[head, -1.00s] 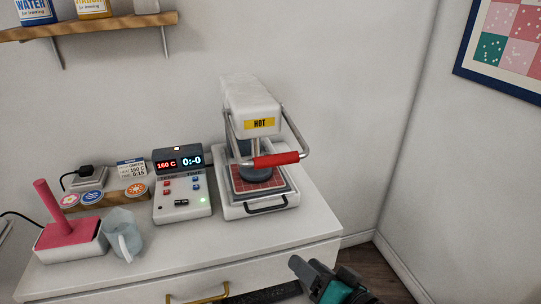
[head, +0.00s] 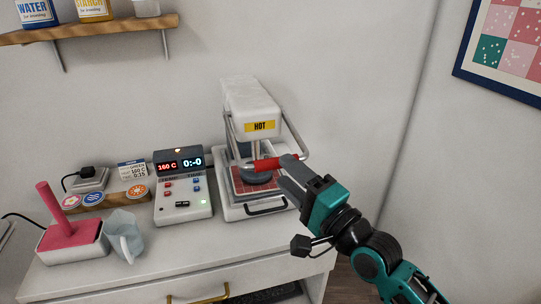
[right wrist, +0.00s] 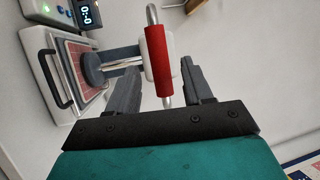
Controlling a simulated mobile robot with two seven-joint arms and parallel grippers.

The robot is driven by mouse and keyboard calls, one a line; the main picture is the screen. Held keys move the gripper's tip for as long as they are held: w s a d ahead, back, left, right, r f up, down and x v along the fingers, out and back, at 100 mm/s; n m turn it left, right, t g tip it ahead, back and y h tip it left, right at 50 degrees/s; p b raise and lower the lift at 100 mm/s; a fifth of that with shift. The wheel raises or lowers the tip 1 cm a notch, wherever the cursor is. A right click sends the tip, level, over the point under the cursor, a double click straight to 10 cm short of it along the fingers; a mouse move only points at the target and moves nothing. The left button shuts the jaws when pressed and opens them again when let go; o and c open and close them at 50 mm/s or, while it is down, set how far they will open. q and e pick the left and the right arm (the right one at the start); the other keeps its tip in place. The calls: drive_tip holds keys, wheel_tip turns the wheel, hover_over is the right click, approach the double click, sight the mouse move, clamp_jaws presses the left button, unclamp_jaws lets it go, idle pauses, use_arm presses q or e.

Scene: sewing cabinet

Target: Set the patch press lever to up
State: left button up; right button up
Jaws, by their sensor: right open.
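The patch press (head: 255,95) stands on the cabinet top, white with a yellow HOT label. Its lever is a metal bail with a red grip (head: 271,163) in front of the press head, low over the red-checked plate (head: 250,182). My right gripper (head: 288,172) is at the right end of the red grip. In the right wrist view the red grip (right wrist: 158,60) shows between the two open fingers of my right gripper (right wrist: 158,78), mostly beyond their tips. I cannot tell whether a finger touches it. My left gripper is not in view.
A control box (head: 182,187) reading 160 C stands left of the press. A wall shelf (head: 95,30) is at upper left. Free space lies right of the cabinet.

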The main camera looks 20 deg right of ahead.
sight(280, 168)
drive_tip(key=shift+x, duration=3.05)
drive_tip(key=shift+c, duration=0.4)
clamp_jaws()
